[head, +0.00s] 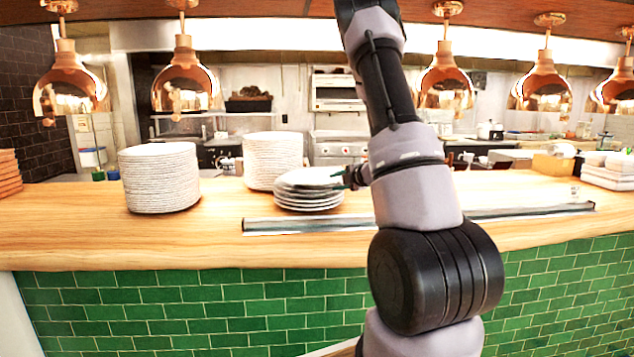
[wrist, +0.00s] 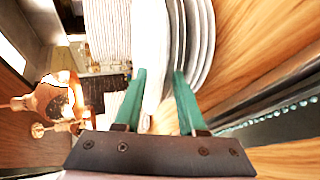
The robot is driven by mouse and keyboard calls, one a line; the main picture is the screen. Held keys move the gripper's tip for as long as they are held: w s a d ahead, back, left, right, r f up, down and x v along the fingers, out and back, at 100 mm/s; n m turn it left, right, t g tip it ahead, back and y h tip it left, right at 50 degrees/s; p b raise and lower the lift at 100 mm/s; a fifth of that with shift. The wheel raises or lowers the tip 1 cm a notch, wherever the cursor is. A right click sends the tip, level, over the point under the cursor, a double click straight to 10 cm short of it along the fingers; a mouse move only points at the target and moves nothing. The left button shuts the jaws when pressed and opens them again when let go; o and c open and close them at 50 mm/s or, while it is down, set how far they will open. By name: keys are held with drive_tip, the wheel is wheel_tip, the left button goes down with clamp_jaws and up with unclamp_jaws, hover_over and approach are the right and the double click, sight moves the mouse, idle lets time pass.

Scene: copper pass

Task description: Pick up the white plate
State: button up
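The white plate (head: 312,177) is the top one of a short, loosely piled stack of white plates (head: 308,202) on the wooden counter. It looks slightly tilted on the plates below. My gripper (head: 347,178) is at the right side of this short stack, at the height of the top plate. In the wrist view, my gripper's green fingers (wrist: 159,78) stand apart on either side of the top plate's rim (wrist: 152,58). A gap shows between the fingers, and I see no firm grip on the rim. The lower plates (wrist: 203,45) lie beyond the right finger.
Tall plate stacks stand left (head: 160,178) and just behind (head: 272,158). A metal rail (head: 300,223) runs along the wooden counter (head: 70,228) in front of the short stack. Copper lamps (head: 186,85) hang above. Free counter lies at the front left.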

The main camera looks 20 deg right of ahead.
drive_tip(key=shift+w+f, duration=0.15)
drive_tip(key=shift+w, duration=0.2)
drive_tip(key=shift+a, duration=0.1)
clamp_jaws()
idle(1.1)
